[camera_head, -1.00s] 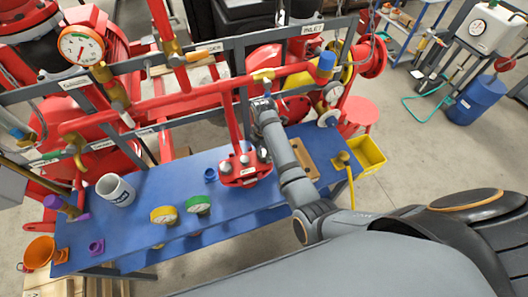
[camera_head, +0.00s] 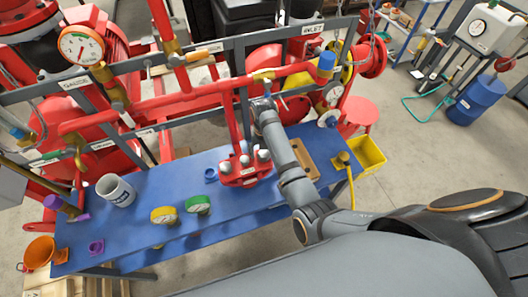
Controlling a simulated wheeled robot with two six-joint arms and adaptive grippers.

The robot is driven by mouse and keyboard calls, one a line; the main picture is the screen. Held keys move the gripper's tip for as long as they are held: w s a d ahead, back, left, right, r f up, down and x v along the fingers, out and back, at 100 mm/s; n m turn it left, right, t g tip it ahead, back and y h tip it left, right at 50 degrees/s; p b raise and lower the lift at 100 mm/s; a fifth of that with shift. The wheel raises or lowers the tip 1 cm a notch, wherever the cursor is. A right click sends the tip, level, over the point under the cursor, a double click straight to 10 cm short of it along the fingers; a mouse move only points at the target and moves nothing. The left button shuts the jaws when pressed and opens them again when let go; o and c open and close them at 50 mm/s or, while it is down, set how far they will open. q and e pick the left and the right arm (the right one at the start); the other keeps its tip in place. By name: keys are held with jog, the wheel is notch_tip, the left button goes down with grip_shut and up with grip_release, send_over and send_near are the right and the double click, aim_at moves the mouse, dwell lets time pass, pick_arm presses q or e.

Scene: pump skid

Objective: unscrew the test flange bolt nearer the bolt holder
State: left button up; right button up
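The red test flange (camera_head: 244,180) stands on the blue bench. Grey bolt heads show on it, one at the left (camera_head: 226,167), one in the middle (camera_head: 245,160) and one at the right (camera_head: 264,155). The right one is nearest the tan wooden block (camera_head: 311,160), which looks like the bolt holder. My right arm reaches in from the lower right and bends at the wrist above the flange. My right gripper (camera_head: 261,142) points down at the right bolt. Its fingertips are small and partly hidden, so I cannot tell whether they touch or grip the bolt. My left gripper is out of view.
Red pipes and a grey labelled frame (camera_head: 205,50) rise behind the flange. A yellow bin (camera_head: 369,156) hangs at the right end.

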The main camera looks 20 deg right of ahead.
jog(key=shift+r, duration=0.1)
notch_tip(320, 180, up, 7)
jog(key=shift+r, duration=0.15)
dwell(0.3)
dwell(0.4)
